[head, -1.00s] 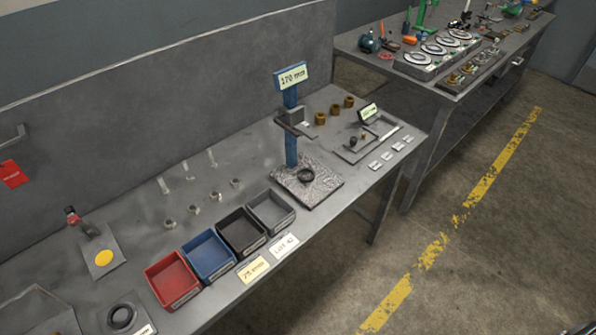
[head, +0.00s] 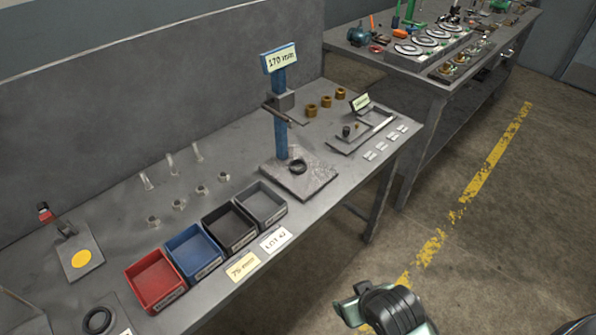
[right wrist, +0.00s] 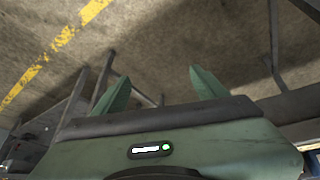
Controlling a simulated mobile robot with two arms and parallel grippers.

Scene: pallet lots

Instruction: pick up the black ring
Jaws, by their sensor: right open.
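One black ring (head: 298,166) lies flat on the grey base plate (head: 312,184) of a blue stand with a "170 mm" sign. Another black ring (head: 97,320) lies on a grey plate at the lower left, cut by the picture's bottom edge. My right gripper (head: 350,301) is at the bottom of the head view, over the floor in front of the table, well apart from both rings. In the right wrist view its two green fingers (right wrist: 158,90) are spread, with only floor and table legs beyond them. My left gripper is out of view.
Red (head: 156,281), blue (head: 193,252), dark (head: 230,227) and grey (head: 261,205) bins line the table's front edge. The stand's blue post (head: 281,130) rises behind the ring. Several nuts and upright bolts stand behind the bins. A second table (head: 440,80) stands at the back right.

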